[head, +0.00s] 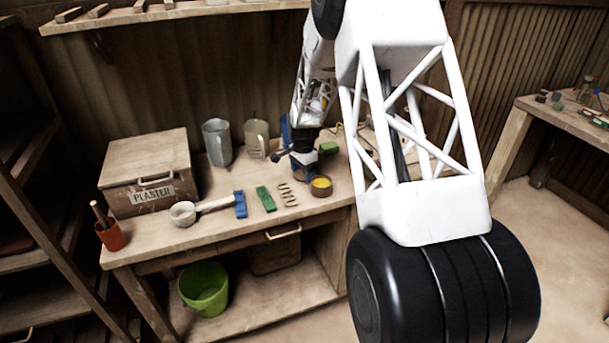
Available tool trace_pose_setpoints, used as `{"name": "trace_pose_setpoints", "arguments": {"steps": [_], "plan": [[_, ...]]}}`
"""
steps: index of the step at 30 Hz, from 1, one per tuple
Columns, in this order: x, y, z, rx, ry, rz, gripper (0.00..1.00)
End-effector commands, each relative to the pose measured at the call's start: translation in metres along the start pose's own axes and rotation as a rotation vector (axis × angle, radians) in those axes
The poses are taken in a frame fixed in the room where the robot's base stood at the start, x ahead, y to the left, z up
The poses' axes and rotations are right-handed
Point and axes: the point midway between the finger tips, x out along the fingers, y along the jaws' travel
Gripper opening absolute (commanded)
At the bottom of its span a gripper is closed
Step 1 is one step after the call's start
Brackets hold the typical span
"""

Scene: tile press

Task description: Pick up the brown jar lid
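A small round brown thing with a yellow top (320,186) sits near the bench's front edge. It is too small to tell whether it is the brown jar lid, and no other clear brown lid shows. My gripper (297,160), dark with blue parts, is over the bench, a little behind and left of the round thing and apart from it in the picture. Its fingertips are small and unclear, so I cannot tell whether they are open or hold anything.
On the wooden bench (150,240) stand a PLASTER box (150,165), a grey jug (217,143), a beige jug (256,138), a white ladle-like cup (183,213), a blue-headed tool (240,204), a green block (266,199), a coil (288,194) and a red pot (112,236). My arm hides the bench's right end.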

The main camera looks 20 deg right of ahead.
Motion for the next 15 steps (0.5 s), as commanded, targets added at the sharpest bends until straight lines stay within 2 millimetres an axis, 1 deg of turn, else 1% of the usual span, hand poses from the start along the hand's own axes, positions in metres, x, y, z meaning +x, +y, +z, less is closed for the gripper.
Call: {"name": "trace_pose_setpoints", "arguments": {"steps": [9, 15], "plan": [[-0.001, 0.000, 0.000, 0.000, 0.000, 0.000, 0.54], [-0.012, -0.001, 0.000, 0.000, 0.001, -0.002, 0.54]]}}
